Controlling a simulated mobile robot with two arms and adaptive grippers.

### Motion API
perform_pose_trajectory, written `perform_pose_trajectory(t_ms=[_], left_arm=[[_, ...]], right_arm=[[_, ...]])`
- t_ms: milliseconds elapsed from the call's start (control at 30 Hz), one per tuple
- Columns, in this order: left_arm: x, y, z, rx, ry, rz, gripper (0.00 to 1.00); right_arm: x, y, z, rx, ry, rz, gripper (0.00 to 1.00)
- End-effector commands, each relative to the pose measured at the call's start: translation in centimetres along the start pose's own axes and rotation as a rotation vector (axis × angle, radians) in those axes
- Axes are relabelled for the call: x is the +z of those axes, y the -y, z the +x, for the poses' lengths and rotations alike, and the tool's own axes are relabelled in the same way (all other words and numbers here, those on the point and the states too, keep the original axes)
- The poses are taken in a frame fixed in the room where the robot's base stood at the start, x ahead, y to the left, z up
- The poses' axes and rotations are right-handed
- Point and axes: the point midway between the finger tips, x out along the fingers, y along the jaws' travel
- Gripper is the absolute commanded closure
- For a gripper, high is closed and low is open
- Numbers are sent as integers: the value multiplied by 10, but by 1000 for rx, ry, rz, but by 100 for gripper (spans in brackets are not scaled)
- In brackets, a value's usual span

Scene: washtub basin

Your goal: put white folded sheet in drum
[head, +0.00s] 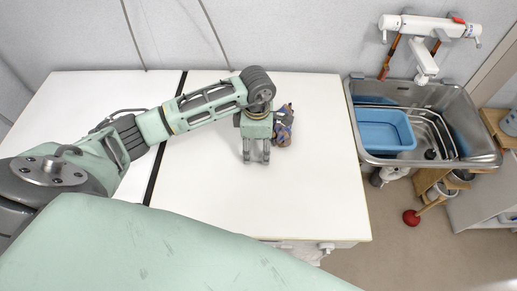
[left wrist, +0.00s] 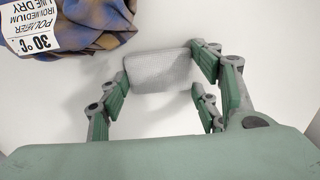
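A small, whitish-grey folded sheet (left wrist: 160,72) lies on the white table in the left wrist view. My left gripper (head: 256,159) points down over the table in the head view. In the left wrist view my left gripper (left wrist: 162,82) has its fingers spread wide, one on each side of the sheet and close to its edges. I cannot tell whether they touch it. In the head view the sheet cannot be made out clearly against the white top. No drum is recognisable. My right gripper is not in view.
A blue and brown checked cloth (left wrist: 75,38) with a printed care label lies beside the gripper, and it also shows in the head view (head: 284,127). The white table (head: 300,200) is otherwise bare. A metal sink (head: 480,152) with a blue basin (head: 385,130) stands right.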

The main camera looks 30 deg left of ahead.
Motion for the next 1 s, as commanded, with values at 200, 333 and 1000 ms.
perform_pose_trajectory(t_ms=[200,333,1000], left_arm=[[0,0,0,0,0,0,55],[0,0,-3,1,0,0,55],[69,42,-86,3,4,5,55]], right_arm=[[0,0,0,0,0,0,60],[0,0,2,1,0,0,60],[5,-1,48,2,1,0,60]])
